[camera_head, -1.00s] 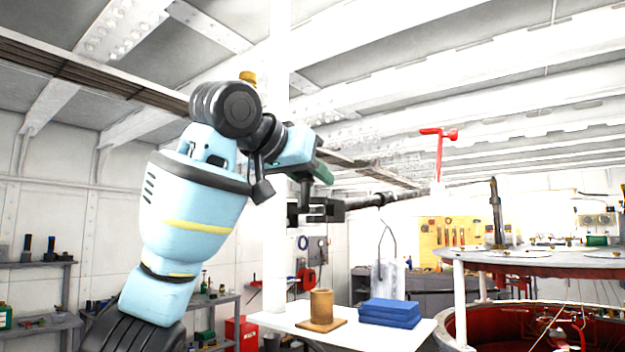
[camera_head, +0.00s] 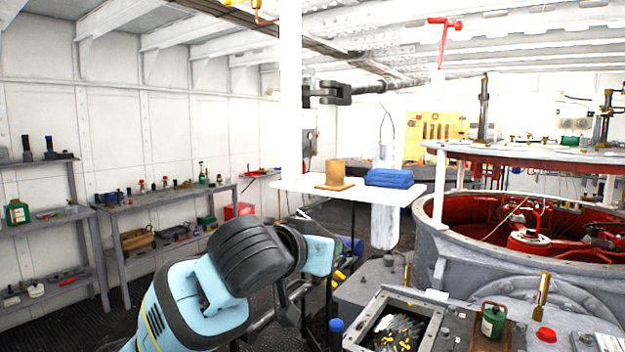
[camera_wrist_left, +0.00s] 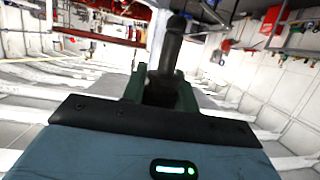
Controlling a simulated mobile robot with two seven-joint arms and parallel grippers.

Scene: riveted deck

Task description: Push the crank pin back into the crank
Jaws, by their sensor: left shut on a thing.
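A dark crank fork (camera_head: 335,92) shows beside the white post in the head view, with a dark rod (camera_head: 378,86) running right from it. I cannot make out a pin in its eyes. My left gripper (camera_wrist_left: 160,92) has green fingers, shut on a dark round-ended bar (camera_wrist_left: 171,45) in the left wrist view. I cannot tell whether this bar is the crank pin or a tool. In the head view my left arm is low, below and left of the crank, and the fingers are not clearly visible. My right gripper is not in view.
A white post (camera_head: 291,110) stands at the crank's left. Shelves (camera_head: 165,240) line the left wall. A large round machine (camera_head: 437,239) fills the right.

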